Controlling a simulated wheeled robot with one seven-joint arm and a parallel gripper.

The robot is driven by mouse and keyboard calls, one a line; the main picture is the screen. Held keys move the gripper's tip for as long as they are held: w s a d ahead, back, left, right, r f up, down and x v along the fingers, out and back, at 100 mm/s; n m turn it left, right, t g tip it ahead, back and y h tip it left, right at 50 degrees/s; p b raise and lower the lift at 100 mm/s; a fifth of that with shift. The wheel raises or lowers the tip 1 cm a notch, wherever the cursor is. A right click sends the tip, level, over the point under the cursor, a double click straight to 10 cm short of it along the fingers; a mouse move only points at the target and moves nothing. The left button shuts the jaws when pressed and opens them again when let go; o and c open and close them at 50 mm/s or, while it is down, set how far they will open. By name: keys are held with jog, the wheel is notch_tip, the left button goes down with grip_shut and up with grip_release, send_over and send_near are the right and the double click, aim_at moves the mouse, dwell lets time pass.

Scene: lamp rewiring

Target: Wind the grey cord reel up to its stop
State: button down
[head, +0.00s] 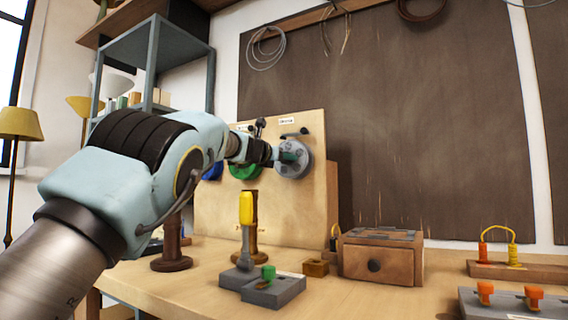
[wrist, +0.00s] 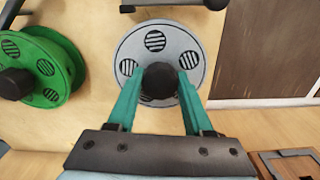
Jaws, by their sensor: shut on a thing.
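The grey cord reel (head: 293,159) is a round disc with several striped holes, mounted on the upright wooden board at its right side. In the wrist view the grey reel (wrist: 156,42) faces me, with a dark round knob (wrist: 159,84) standing out from its lower middle. My gripper (wrist: 158,88) has its teal fingers on either side of this knob and is shut on it. In the head view my gripper (head: 287,157) reaches the face of the grey reel from the left. A black bar (head: 294,133) sits above the reel. The stop itself I cannot make out.
A green reel (wrist: 38,68) stands close on the left, and a blue reel (head: 212,171) is partly hidden by my arm. Below are a yellow-handled tool (head: 246,208), grey blocks (head: 275,291) and a wooden box (head: 380,258).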

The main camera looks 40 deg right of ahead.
jog(key=shift+f+m, duration=0.15)
jog(key=shift+m, duration=0.45)
jog(key=shift+b, duration=0.3)
jog(key=shift+c, duration=1.5)
grip_release()
jog(key=shift+a, duration=0.1)
jog(key=b+v, duration=0.4)
jog(key=v, duration=0.6)
jog(key=shift+a+b, duration=0.25)
jog(key=shift+b, duration=0.1)
jog(key=shift+s+a, duration=0.1)
